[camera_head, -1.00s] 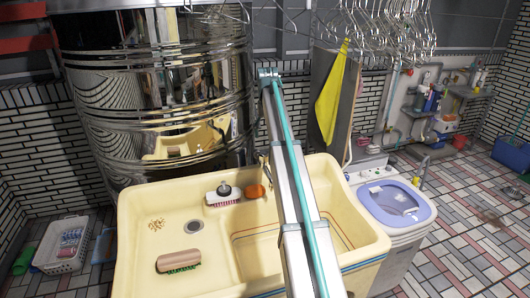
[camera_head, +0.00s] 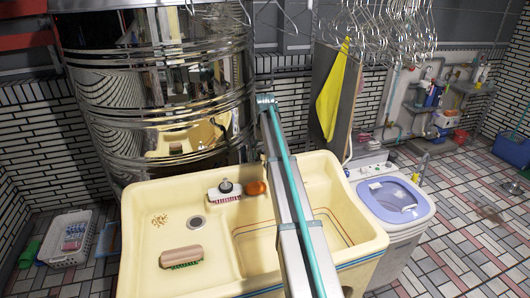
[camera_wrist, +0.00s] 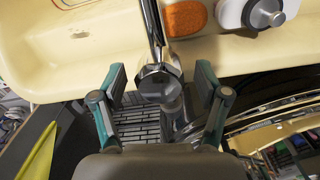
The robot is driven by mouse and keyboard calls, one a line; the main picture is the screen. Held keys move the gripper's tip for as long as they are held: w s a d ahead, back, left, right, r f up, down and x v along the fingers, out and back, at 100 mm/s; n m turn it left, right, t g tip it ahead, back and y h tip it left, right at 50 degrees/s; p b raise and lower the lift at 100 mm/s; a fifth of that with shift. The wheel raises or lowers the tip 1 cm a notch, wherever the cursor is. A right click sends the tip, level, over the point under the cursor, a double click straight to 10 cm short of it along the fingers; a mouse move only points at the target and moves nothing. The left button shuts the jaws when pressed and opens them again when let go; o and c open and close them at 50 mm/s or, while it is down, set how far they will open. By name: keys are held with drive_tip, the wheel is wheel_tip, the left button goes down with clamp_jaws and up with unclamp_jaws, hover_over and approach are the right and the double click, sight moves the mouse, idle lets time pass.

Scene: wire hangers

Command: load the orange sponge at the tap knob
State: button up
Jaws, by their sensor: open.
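The orange sponge (camera_head: 256,188) lies on the back ledge of the cream sink (camera_head: 135,225), right of a white brush. In the wrist view the sponge (camera_wrist: 186,17) is at the top, just right of the chrome tap. The tap's round knob (camera_wrist: 157,78) shows in the middle of the wrist view, between my fingers. My gripper (camera_wrist: 158,82) is open, with one finger on each side of the knob in the picture. I cannot tell whether a finger touches it. In the head view my arm hides the tap, and my gripper does not show clearly.
The white brush (camera_head: 224,195) with a grey knob sits beside the sponge. A brown brush (camera_head: 181,256) lies in the sink's left part. A shiny steel drum (camera_head: 160,110) stands close behind the sink. A washing machine (camera_head: 395,205) stands to the right; wire hangers (camera_head: 375,28) hang above.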

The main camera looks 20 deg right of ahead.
drive_tip(key=shift+f, duration=0.1)
drive_tip(key=c, duration=1.2)
drive_tip(key=shift+o, duration=0.2)
drive_tip(key=shift+n, duration=1.8)
drive_tip(key=o, duration=1.2)
drive_tip(key=shift+c, duration=0.2)
wheel_tip(320, 180, up, 12)
drive_tip(key=shift+a, duration=0.1)
